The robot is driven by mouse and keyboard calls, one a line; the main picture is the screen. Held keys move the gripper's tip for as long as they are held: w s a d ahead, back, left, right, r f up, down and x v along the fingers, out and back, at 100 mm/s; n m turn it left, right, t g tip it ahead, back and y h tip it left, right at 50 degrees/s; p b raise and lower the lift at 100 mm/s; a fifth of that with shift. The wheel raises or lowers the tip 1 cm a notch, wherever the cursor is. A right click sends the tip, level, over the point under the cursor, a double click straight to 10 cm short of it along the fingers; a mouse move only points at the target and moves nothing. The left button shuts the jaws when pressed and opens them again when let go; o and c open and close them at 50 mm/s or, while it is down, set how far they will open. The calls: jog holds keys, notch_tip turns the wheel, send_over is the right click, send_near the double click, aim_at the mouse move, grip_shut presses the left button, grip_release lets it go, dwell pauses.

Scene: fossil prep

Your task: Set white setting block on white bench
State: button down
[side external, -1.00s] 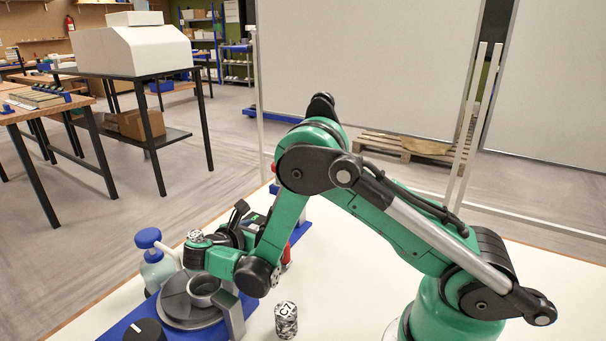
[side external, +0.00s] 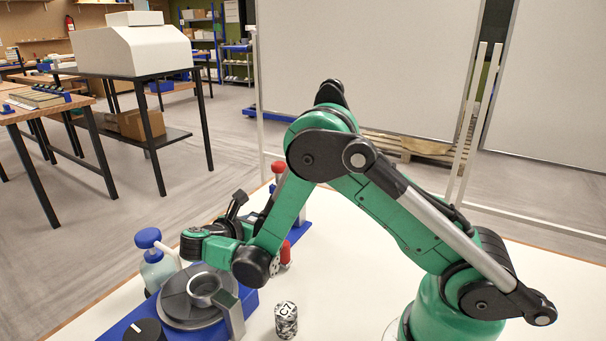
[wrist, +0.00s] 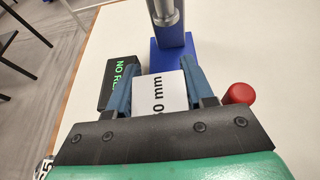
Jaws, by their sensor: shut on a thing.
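The white setting block (wrist: 170,90), with black "0 mm" lettering showing, is between the blue fingers of my gripper (wrist: 162,92) in the wrist view. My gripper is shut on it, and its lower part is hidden. In the side view the block is not visible, and my arm hides the fingertips. The white bench (side external: 345,235) is the pale tabletop under everything. It also fills much of the wrist view (wrist: 265,60). I cannot tell whether the block touches anything below it.
A blue stand with a metal column (wrist: 168,15) and a black display box (wrist: 121,80) are just beyond the block. A red cylinder (wrist: 238,93) is at its right. A round grey fixture (side external: 188,305), a blue-capped bottle (side external: 155,265) and a "C7" cylinder (side external: 286,320) stand nearby.

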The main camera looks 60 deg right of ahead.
notch_tip(320, 180, up, 18)
jog(key=w+a+r+n+t+y, duration=0.2)
jog(key=a+r+n+t+y, duration=0.2)
jog(key=a+n+t+y, duration=0.4)
jog(key=n+t+y, duration=0.1)
jog(key=n+t, duration=0.3)
jog(key=n, duration=0.2)
jog(key=shift+w+a+r, duration=0.25)
jog(key=shift+w, duration=0.1)
